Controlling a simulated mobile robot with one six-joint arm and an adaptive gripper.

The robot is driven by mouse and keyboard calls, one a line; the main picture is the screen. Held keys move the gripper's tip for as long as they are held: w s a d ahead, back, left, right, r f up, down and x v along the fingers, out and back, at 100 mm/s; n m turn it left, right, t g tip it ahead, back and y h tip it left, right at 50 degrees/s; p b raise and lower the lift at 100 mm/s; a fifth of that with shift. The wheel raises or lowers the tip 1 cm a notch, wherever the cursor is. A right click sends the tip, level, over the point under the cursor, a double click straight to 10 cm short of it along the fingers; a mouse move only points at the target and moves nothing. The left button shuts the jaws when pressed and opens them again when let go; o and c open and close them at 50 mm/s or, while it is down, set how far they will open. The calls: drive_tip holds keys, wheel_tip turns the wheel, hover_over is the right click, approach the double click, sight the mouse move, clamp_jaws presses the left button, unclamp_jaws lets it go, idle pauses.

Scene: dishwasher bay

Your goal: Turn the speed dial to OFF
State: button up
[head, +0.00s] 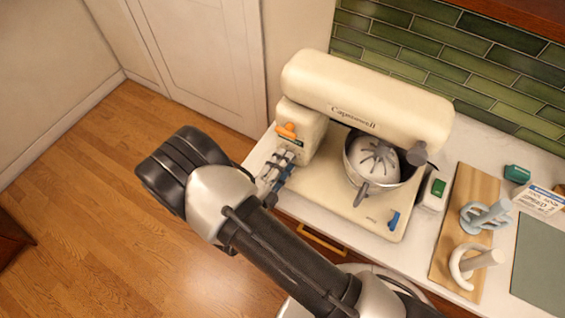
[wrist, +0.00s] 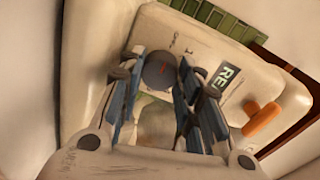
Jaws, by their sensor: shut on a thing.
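The speed dial (wrist: 159,69) is a dark grey round knob on the cream side face of the stand mixer (head: 365,95). In the wrist view it sits between the blue-padded fingers of my gripper (wrist: 160,78), which is shut on it. Small dark markings (wrist: 175,42) lie on the face beyond the dial; I cannot read them, so the dial's setting is unclear. In the head view my gripper (head: 284,160) is at the mixer's left end, and the dial is hidden there.
An orange lever (wrist: 261,119) and a green label (wrist: 228,77) are beside the dial. A metal bowl (head: 352,160) is under the mixer head. A wooden board (head: 447,235) with two pale holders, a green-topped box (head: 435,190) and a carton (head: 538,200) are to the right.

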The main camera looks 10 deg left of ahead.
drive_tip(key=o, duration=1.1)
